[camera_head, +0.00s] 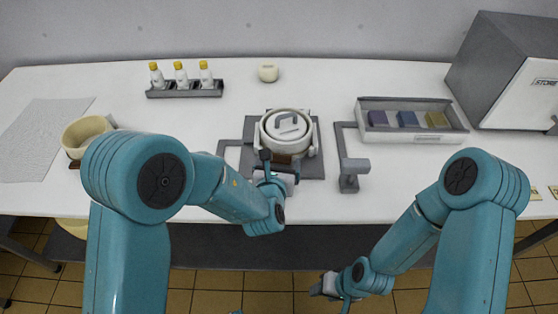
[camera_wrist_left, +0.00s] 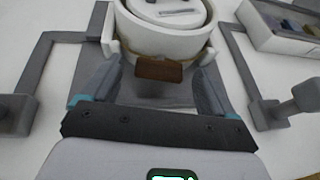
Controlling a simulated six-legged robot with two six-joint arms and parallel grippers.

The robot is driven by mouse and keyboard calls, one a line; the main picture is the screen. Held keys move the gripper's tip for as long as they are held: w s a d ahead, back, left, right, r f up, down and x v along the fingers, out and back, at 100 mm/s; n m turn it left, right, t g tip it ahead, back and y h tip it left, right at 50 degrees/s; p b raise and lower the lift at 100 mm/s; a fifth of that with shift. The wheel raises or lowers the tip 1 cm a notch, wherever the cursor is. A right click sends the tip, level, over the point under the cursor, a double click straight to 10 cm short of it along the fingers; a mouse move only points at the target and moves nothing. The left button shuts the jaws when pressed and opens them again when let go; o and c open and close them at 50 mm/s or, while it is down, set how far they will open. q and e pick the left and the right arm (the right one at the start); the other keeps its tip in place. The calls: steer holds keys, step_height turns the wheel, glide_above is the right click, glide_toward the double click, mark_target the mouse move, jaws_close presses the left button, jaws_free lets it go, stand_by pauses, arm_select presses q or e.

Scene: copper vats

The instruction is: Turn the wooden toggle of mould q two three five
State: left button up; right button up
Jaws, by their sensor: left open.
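The mould is a round cream vessel (camera_head: 286,132) with a lid and grey handle, standing on a grey base plate at the table's middle. It also shows in the left wrist view (camera_wrist_left: 165,35). Its brown wooden toggle (camera_wrist_left: 159,69) sits on the near side. My left gripper (camera_wrist_left: 160,92) is open, its two fingers on either side of the toggle, apart from it, with the toggle a little ahead between them. In the head view my left gripper (camera_head: 279,172) is at the mould's front, partly hidden by my arm. My right gripper (camera_head: 328,287) hangs low in front of the table. No mould label is readable.
Grey brackets flank the mould; the right one (camera_head: 350,172) ends in a raised block. A tray (camera_head: 415,135) with coloured blocks stands right, beside a grey cabinet (camera_head: 520,75). Bottles in a rack (camera_head: 185,90) stand at the back left. A cream mug (camera_head: 86,133) is left.

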arm_select(q)
steer(key=shift+w, duration=0.1)
steer(key=c, duration=1.1)
steer(key=shift+o, duration=0.2)
steer(key=shift+d+f+m+y+b, duration=0.25)
steer(key=shift+m+y+b, duration=0.25)
steer(key=shift+m+b, duration=0.5)
steer(key=shift+d+m+t+y+b, duration=0.3)
steer(key=shift+m+t+y+b, duration=0.3)
steer(key=shift+m+y+b, duration=0.55)
steer(key=shift+m, duration=0.25)
steer(key=o, duration=1.1)
steer(key=shift+c, duration=0.2)
steer(key=shift+r, duration=0.1)
